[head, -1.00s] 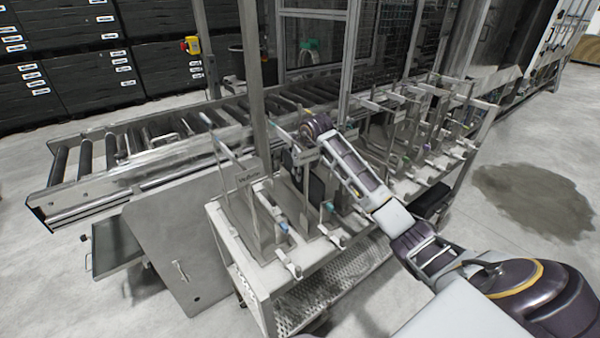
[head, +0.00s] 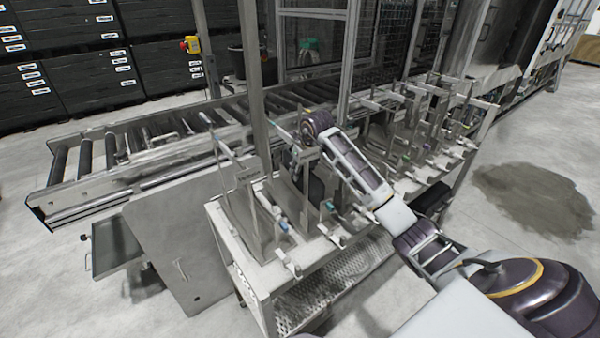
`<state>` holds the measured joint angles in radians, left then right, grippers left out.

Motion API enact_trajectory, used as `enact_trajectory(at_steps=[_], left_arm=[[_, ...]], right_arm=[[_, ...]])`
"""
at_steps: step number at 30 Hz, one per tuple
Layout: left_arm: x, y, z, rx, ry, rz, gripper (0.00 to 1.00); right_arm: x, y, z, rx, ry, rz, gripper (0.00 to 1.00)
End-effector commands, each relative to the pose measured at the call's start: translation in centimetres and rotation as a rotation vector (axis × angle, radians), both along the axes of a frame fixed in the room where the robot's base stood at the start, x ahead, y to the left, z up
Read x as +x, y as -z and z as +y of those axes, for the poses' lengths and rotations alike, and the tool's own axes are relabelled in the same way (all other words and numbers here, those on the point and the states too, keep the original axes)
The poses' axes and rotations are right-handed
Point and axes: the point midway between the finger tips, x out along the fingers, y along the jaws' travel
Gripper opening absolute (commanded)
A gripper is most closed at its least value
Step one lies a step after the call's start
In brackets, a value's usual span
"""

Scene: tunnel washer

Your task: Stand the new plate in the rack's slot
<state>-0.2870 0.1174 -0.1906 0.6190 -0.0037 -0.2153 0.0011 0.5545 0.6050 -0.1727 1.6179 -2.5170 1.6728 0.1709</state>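The rack (head: 262,262) is a pale metal stand with upright dividers, clips and small coloured fittings along its top. Several grey plates stand upright in its slots, one of them (head: 243,208) near the left end. A large flat grey plate (head: 178,255) with a small handle leans against the roller conveyor, left of the rack. I cannot tell which plate is the new one. My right arm reaches in from the lower right. My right gripper (head: 316,186) points down among the rack's uprights, dark and partly hidden; its fingers and anything between them are unclear. My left gripper is out of view.
The roller conveyor (head: 85,187) runs behind the rack, with metal posts rising beside it. More uprights and clips (head: 430,130) fill the rack's right part. A dark tray (head: 115,243) is low at left. The floor is clear at left and right, with a dark patch (head: 535,200).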

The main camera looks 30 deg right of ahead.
Motion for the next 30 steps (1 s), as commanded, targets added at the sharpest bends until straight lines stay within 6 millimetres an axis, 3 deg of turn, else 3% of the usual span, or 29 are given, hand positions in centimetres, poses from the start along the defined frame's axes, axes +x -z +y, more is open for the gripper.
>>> enact_trajectory(at_steps=[18,24,30], left_arm=[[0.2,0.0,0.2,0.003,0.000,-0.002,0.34],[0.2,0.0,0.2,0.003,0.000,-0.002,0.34],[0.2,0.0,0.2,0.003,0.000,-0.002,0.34]], right_arm=[[-3.2,-7.9,-0.1,-0.002,0.000,-0.003,0.34],[-3.9,-9.7,0.0,0.000,0.000,-0.003,0.34],[-4.2,-10.1,0.0,-0.001,0.000,-0.001,0.34]])
